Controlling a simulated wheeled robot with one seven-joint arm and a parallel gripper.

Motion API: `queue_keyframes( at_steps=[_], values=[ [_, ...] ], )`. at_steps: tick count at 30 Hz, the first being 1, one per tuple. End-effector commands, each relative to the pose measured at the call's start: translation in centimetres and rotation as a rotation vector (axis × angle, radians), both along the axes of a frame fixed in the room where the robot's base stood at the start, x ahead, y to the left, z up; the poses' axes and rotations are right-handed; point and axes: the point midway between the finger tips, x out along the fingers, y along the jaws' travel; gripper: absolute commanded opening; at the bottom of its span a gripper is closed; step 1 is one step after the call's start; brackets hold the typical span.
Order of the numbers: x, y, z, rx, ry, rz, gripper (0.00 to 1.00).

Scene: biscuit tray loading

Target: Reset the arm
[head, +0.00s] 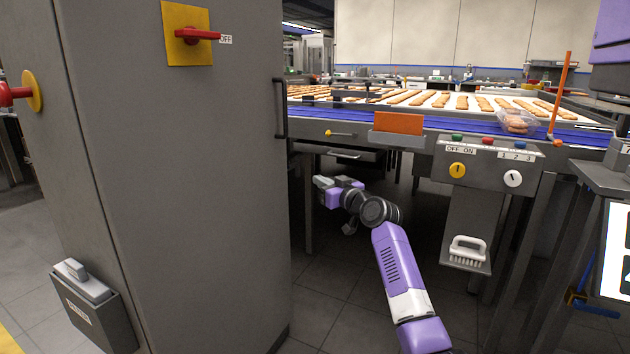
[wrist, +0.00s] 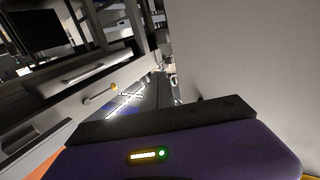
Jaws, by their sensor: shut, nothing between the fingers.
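My arm reaches forward from the lower middle of the head view, below the front edge of the conveyor. My gripper (head: 322,183) is at its far end, small and partly in shadow, beside the grey cabinet. It is shut and empty. In the wrist view, a purple housing of mine with a green light fills the bottom, and the fingertips cannot be made out.
The grey cabinet (head: 190,200) stands close on the left of my arm. A control box (head: 485,160) and a white-handled brush (head: 467,250) are right of my arm.

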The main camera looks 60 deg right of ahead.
Motion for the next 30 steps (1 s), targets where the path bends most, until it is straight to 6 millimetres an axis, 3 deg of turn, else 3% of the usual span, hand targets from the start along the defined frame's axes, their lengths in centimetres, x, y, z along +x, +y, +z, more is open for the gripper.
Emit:
queue_keyframes(
  at_steps=[12, 25, 28, 30],
  values=[
    [-5.9, -0.3, 0.0, 0.001, 0.0, -0.001, 0.0],
    [-6.6, -0.3, 0.0, 0.011, -0.008, -0.001, 0.0],
    [-7.1, -1.0, 0.9, 0.023, -0.052, -0.039, 0.0],
    [-7.9, -1.6, 2.8, 0.004, -0.095, -0.082, 0.0]
  ],
)
